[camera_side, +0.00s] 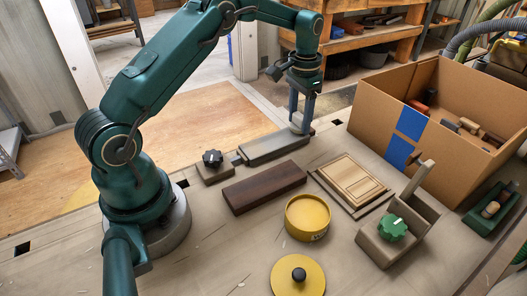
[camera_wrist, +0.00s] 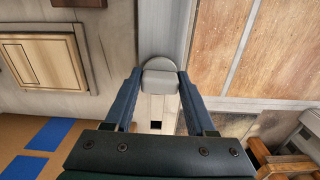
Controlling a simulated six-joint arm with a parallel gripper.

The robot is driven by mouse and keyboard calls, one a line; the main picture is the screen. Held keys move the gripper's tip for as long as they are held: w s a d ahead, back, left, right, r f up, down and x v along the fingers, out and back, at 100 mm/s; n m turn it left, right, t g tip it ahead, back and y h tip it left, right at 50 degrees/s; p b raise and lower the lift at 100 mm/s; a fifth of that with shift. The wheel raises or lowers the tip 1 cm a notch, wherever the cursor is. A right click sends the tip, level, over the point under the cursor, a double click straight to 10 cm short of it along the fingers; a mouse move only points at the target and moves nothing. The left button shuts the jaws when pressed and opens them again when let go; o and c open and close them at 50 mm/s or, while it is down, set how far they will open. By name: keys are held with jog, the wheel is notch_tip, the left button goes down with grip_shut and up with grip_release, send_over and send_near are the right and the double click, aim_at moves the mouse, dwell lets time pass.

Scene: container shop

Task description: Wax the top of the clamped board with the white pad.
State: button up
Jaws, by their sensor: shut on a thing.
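My gripper (camera_side: 301,112) points down, shut on the grey-white pad (camera_side: 296,127). The wrist view shows the pad's rounded edge and blocky grip (camera_wrist: 160,82) between my fingers (camera_wrist: 160,100). A long grey board (camera_side: 274,149) lies on the bench, its left end at a clamp block with a black knob (camera_side: 212,158). The board also shows in the wrist view as a grey strip (camera_wrist: 164,25). The pad is at the board's far right end; I cannot tell whether it touches the top.
A dark brown board (camera_side: 264,187), a framed wooden panel (camera_side: 350,180), an open yellow tin (camera_side: 307,217) and its lid (camera_side: 298,282) lie nearer the camera. A fixture with a green knob (camera_side: 392,227) and a cardboard box (camera_side: 380,112) stand right.

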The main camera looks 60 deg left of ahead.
aim_at(246, 152)
jog(key=shift+s+f, duration=0.2)
jog(key=shift+s, duration=0.75)
jog(key=shift+s+f, duration=0.15)
jog(key=shift+s, duration=0.75)
jog(key=shift+s+r, duration=0.1)
jog(key=shift+s, duration=5.4)
jog(key=shift+w+r, duration=0.15)
jog(key=shift+r, duration=0.55)
notch_tip(246, 152, up, 6)
jog(key=shift+r, duration=0.2)
jog(key=shift+f, duration=0.1)
